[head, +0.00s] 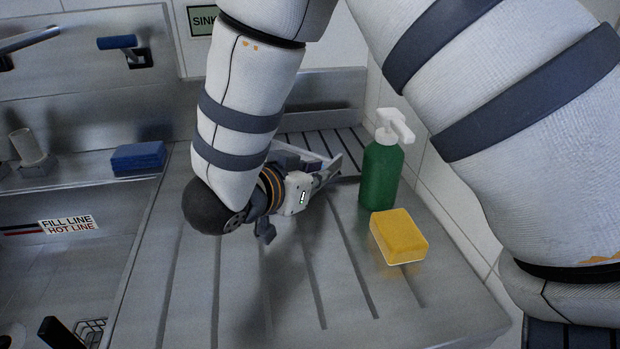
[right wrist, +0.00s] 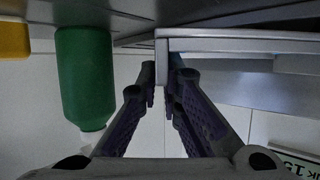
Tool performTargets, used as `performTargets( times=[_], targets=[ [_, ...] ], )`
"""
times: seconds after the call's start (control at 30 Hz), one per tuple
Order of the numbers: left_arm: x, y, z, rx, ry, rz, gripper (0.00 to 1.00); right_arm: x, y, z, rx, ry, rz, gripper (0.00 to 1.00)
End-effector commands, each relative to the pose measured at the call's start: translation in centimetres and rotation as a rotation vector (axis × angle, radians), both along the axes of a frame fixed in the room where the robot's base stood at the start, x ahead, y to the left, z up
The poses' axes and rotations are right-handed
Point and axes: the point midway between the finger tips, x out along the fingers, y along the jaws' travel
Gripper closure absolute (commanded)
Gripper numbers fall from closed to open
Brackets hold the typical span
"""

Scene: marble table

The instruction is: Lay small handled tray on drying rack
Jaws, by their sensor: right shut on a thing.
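My right gripper (head: 328,176) is low over the back of the ridged steel drainboard, its fingers pointing right. It is shut on a pale grey metal piece, which I take to be the small handled tray (head: 312,150). My arm and gripper hide most of it in the head view. In the right wrist view the tray (right wrist: 235,45) reaches right from between the fingertips (right wrist: 168,85). A dark slatted surface (head: 349,142), likely the drying rack, lies behind the gripper. I cannot tell whether the tray touches it. My left gripper is not in view.
A green pump bottle (head: 380,175) stands just right of the gripper, with a yellow sponge (head: 399,237) in front of it. A blue sponge (head: 138,157) lies on the ledge left of my arm. The sink (head: 65,265) is at left. The front drainboard (head: 290,300) is clear.

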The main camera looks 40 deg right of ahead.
Motion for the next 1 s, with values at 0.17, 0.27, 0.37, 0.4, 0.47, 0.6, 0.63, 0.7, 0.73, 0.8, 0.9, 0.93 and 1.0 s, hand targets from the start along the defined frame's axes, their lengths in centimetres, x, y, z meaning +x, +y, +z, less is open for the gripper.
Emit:
performTargets(
  times=[0.17, 0.27, 0.37, 0.4, 0.47, 0.6, 0.63, 0.7, 0.73, 0.8, 0.9, 0.93, 1.0],
  targets=[
    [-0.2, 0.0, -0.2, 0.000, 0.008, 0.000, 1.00, 0.0, 0.0, -0.7, 0.000, -0.001, 0.000, 1.00],
    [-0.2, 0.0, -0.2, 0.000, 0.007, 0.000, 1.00, 0.0, 0.0, -0.7, 0.000, -0.002, -0.001, 1.00],
    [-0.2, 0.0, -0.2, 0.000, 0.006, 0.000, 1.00, 0.0, 0.0, -1.0, -0.001, -0.001, 0.000, 1.00],
    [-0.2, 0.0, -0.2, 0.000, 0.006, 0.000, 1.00, 0.0, 0.0, -1.0, 0.000, -0.001, 0.000, 0.85],
    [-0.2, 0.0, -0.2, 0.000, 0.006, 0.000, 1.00, 0.0, 0.0, -1.0, 0.000, -0.001, 0.000, 0.73],
    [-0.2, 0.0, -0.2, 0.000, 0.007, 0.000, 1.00, 0.0, 0.0, -1.0, 0.000, 0.000, 0.000, 0.73],
    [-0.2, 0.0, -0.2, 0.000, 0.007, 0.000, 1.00, 0.0, 0.0, -1.0, 0.000, 0.000, 0.000, 0.73],
    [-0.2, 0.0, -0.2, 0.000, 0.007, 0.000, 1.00, 0.0, 0.0, -1.0, 0.000, 0.000, 0.000, 0.73],
    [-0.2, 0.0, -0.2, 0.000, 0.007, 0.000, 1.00, 0.0, 0.0, -0.9, 0.000, -0.001, 0.000, 0.73],
    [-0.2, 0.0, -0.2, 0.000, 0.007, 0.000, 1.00, 0.0, 0.0, -0.5, 0.001, -0.002, -0.001, 0.73],
    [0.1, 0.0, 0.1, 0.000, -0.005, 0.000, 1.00, -0.5, 1.7, 0.3, 0.001, -0.006, 0.003, 0.73],
    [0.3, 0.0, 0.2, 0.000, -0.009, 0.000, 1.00, -0.7, 2.4, 0.7, 0.000, -0.006, 0.003, 0.73],
    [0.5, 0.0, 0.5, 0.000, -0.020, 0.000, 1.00, -1.2, 4.2, 1.6, 0.000, -0.008, 0.003, 0.73]
  ],
)
